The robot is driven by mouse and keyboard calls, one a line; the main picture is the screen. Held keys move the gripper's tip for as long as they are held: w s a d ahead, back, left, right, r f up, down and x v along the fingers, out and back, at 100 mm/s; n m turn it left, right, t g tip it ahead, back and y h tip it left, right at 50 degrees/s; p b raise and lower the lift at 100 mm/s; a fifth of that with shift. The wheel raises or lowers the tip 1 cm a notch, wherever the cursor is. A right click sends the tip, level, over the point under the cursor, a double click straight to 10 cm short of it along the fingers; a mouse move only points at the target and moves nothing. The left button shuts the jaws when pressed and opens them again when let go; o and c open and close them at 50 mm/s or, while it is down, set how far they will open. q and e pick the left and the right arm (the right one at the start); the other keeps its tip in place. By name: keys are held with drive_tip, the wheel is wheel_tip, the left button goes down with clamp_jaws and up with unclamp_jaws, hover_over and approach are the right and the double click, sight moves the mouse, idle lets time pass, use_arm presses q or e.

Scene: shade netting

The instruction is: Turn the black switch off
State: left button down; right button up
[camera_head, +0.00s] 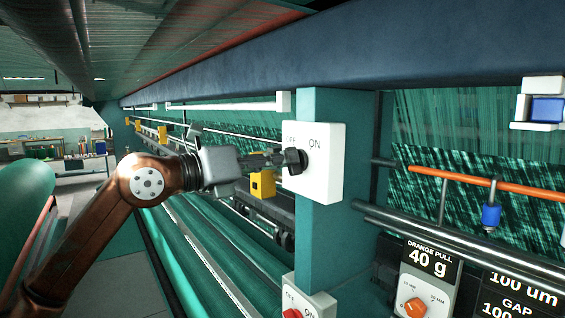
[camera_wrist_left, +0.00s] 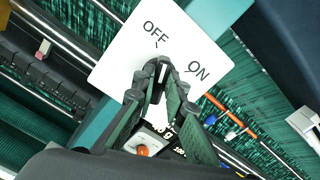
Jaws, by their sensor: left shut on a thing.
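The black switch (camera_head: 296,161) is a rotary knob on a white box (camera_head: 322,160) marked OFF and ON, fixed to a green post. My left gripper (camera_head: 280,159) reaches it from the left, its fingers shut on the knob. In the left wrist view the fingertips (camera_wrist_left: 160,76) sit on both sides of the knob (camera_wrist_left: 163,70). A pale mark on the knob runs roughly up and down there, with OFF above it and ON to its right. The fingers hide part of the knob. My right gripper is not in view.
A second white box with a red knob (camera_head: 292,313) is lower on the post (camera_head: 325,245). An orange dial panel (camera_head: 415,302) stands at lower right. A blue beam (camera_head: 340,50) runs overhead. A yellow block (camera_head: 262,185) hangs behind my left gripper.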

use_arm(q)
drive_tip(key=shift+f+n, duration=0.15)
drive_tip(key=shift+n, duration=1.75)
drive_tip(key=c, duration=2)
unclamp_jaws()
drive_tip(key=shift+o, duration=0.2)
drive_tip(key=v, duration=1.2)
drive_tip(key=shift+w, duration=0.1)
